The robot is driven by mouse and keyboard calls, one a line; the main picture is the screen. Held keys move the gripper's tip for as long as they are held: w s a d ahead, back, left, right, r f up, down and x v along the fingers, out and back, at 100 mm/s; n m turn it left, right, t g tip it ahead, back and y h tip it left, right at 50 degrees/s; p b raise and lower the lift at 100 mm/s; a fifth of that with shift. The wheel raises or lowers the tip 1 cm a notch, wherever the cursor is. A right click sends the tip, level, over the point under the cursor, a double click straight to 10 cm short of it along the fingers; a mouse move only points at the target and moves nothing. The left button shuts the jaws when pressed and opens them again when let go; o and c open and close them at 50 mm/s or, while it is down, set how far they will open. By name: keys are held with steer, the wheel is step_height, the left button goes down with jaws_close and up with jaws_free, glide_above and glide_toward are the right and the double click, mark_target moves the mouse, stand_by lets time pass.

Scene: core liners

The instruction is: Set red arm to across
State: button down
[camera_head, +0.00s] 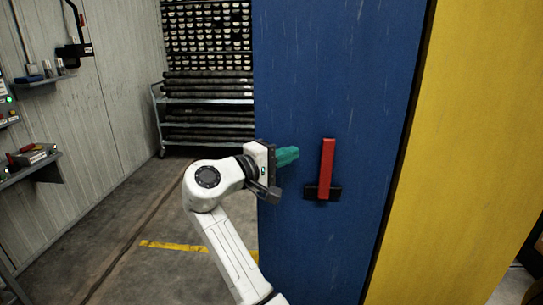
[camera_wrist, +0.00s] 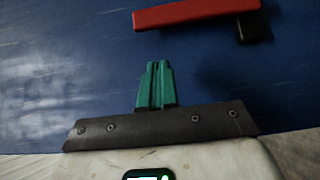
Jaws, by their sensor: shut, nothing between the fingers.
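The red arm (camera_head: 327,165) stands upright on the blue panel (camera_head: 330,70), rising from a black mount (camera_head: 311,192) at its lower end. My gripper (camera_head: 297,153) has green fingers that are shut and empty. In the head view it is just left of the red arm, near its upper half, with a gap between them. In the wrist view the red arm (camera_wrist: 195,12) lies across the top, with part of the black mount (camera_wrist: 250,28) at right. The shut fingers (camera_wrist: 158,64) point towards the bar but stay apart from it.
A yellow panel (camera_head: 450,140) adjoins the blue one at right. A rack with core trays and dark tubes (camera_head: 207,100) stands at the back. Wall shelves (camera_head: 30,165) are at left. The concrete floor (camera_head: 135,220) between is clear, with a yellow line.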

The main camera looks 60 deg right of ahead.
mark_target(325, 169)
steer(key=s+d+p, duration=0.1)
steer(key=s+d, duration=0.1)
steer(key=s, duration=0.1)
steer(key=shift+d+r, duration=0.1)
steer(key=shift+d, duration=0.1)
steer(key=shift+s+d, duration=0.25)
steer(key=shift+s, duration=0.4)
